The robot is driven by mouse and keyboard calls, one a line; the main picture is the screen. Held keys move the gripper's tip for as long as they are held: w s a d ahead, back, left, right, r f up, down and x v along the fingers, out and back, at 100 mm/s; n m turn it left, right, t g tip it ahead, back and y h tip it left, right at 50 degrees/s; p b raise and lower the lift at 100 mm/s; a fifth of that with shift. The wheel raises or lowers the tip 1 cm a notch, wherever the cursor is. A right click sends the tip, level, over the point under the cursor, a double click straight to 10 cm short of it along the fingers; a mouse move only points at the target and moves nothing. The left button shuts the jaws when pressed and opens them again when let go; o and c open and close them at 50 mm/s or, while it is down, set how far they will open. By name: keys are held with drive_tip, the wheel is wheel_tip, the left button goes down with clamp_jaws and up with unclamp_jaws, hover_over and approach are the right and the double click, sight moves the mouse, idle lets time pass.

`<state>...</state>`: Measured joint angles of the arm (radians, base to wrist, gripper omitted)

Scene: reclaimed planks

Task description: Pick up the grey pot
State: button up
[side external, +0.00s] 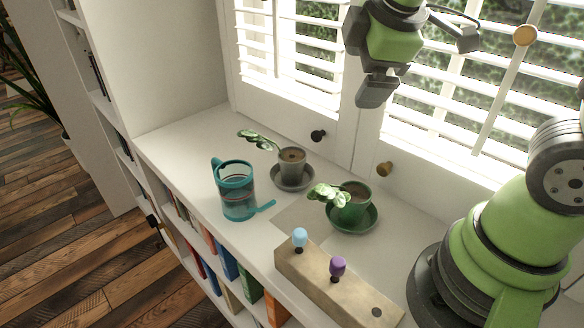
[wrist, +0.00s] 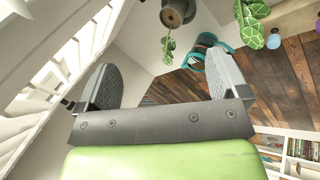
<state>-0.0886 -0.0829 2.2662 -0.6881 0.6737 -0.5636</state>
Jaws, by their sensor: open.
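The grey pot (side external: 291,163) stands upright on a dark saucer (side external: 293,181) at the back of the white sill, holding brown soil and a leafy sprig that leans left. In the wrist view the grey pot (wrist: 178,15) is at the top edge, partly cut off, beyond the fingertips. My gripper (side external: 421,70) is high above the sill, in front of the window blinds, up and right of the pot. In the wrist view my gripper (wrist: 160,65) has its two fingers wide apart with nothing between them.
A green pot (side external: 352,212) with a plant stands on a green saucer, right of the grey pot. A wooden block (side external: 335,290) with coloured knobs lies in front. The window and its knobs are behind.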

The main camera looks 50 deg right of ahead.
drive_tip(key=w+a+f+n, duration=0.1)
drive_tip(key=w+f+n, duration=0.7)
drive_tip(key=n, duration=1.1)
approach(292, 157)
drive_tip(key=shift+h, duration=0.3)
drive_tip(key=shift+a+x, duration=0.2)
drive_tip(key=shift+x, duration=2.15)
drive_tip(key=shift+a+x, duration=0.15)
drive_tip(key=shift+x, duration=2.2)
drive_tip(key=shift+s+f, duration=0.1)
drive_tip(key=shift+c, duration=0.2)
drive_tip(key=c, duration=1.2)
drive_tip(key=shift+r, duration=6.55)
drive_tip(key=shift+f, duration=0.1)
